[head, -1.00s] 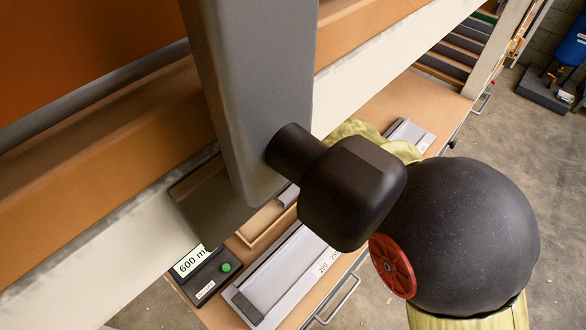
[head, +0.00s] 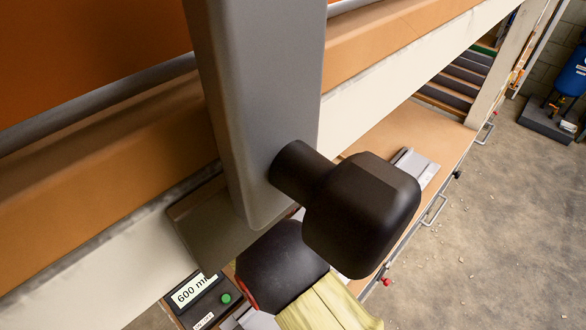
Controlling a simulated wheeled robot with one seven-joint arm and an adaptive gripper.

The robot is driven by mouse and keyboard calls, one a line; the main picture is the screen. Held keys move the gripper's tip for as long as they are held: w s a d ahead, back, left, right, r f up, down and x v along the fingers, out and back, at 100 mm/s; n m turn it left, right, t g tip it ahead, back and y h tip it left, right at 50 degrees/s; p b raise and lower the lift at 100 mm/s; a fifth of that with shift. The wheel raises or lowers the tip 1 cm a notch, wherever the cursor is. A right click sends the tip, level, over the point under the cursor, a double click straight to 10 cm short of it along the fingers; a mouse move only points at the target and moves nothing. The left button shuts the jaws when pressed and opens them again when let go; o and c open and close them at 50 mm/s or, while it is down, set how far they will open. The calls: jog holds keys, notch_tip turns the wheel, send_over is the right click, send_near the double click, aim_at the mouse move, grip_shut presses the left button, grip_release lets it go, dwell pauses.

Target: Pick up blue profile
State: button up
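No blue profile can be made out in the head view. My gripper is not in view. Part of my arm, a black rounded joint (head: 283,268) with a pale yellow sleeve (head: 325,305), shows low in the middle and hides part of the bench. A grey metal piece (head: 416,167) lies on the brown bench top (head: 400,128), partly behind the black knob.
A grey upright (head: 262,100) with a large black knob (head: 362,215) blocks the middle of the view. A box labelled 600 mm (head: 195,290) with a green button sits low left. Slotted shelves (head: 457,70) stand beyond the bench. Concrete floor (head: 500,220) is open at right.

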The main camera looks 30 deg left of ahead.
jog(key=b+x, duration=0.1)
jog(key=x, duration=0.3)
jog(key=shift+w+d+f+b, duration=0.15)
jog(key=shift+b, duration=0.15)
jog(key=shift+c, duration=1)
grip_shut()
